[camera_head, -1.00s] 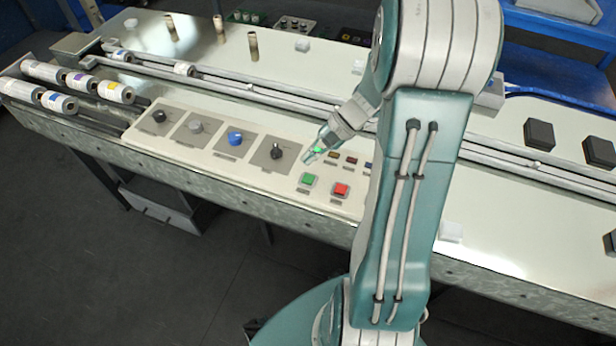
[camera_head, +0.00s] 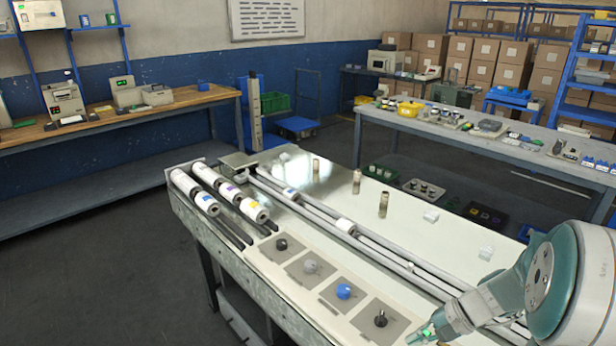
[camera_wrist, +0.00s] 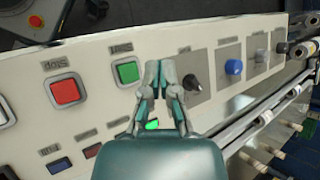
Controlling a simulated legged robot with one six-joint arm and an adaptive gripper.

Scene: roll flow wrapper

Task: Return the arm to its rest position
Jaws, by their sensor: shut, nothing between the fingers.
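My gripper (camera_head: 422,338) is at the lower right edge of the head view, low over the control panel (camera_head: 262,262), with my arm behind it. In the wrist view its two fingers (camera_wrist: 162,66) are closed together and empty. The green button (camera_wrist: 127,72) is just left of the fingertips and the red button (camera_wrist: 66,91) is further left. The black knob (camera_wrist: 192,82) is just right of the fingers. I cannot tell whether the fingers touch the panel. A lit green spot (camera_wrist: 152,125) shows between the finger links.
A blue knob (camera_head: 343,291) sits along the panel. Film rolls (camera_head: 206,203) and long rails (camera_head: 350,232) lie on the machine's far side. Several small upright cylinders (camera_head: 383,204) stand on its top. Dark floor (camera_head: 90,270) is open at left.

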